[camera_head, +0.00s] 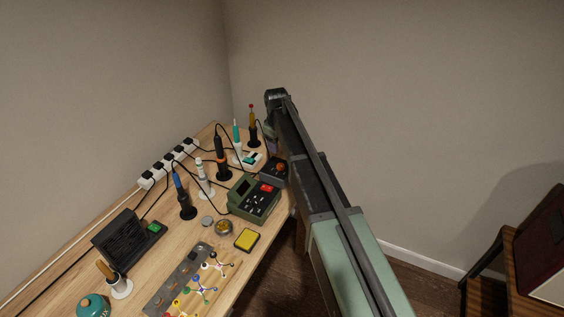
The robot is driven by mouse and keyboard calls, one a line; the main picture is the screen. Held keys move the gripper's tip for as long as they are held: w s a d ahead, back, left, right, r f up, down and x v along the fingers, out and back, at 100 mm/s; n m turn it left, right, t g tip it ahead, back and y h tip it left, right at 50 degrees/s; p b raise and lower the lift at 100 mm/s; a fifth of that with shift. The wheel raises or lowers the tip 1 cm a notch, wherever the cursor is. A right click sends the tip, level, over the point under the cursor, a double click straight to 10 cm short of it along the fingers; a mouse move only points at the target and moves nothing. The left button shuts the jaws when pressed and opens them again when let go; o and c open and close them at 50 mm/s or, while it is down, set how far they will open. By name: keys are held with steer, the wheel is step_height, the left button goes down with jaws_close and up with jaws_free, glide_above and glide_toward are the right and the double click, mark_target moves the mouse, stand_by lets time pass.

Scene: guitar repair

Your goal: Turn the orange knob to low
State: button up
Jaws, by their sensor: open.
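The orange knob (281,167) sits on a small dark box (270,177) near the right edge of the workbench. My arm passes just right of this box and covers part of that area. I cannot make out my gripper or its fingers; the end of my arm is hidden behind its own links. The knob's pointer and any low marking are too small to read.
A green soldering station (254,199) stands just left of the dark box. A yellow pad (247,240), several upright tools in holders, a black fan box (129,237) and a power strip (168,164) crowd the wooden bench (232,275). A wooden chair (495,275) stands right.

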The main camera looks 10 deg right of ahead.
mark_target(280, 165)
steer(key=f+b, duration=0.6)
steer(key=f, duration=0.1)
steer(key=f+b, duration=0.3)
steer(key=b, duration=0.1)
steer(key=shift+w+d+f, duration=0.3)
steer(key=shift+d+f, duration=0.05)
steer(key=shift+f, duration=0.05)
steer(key=shift+r, duration=0.15)
steer(key=shift+c, duration=0.3)
steer(key=c, duration=0.9)
steer(key=shift+o, duration=0.2)
steer(key=shift+m, duration=0.3)
steer(key=m, duration=1)
steer(key=shift+g, duration=0.4)
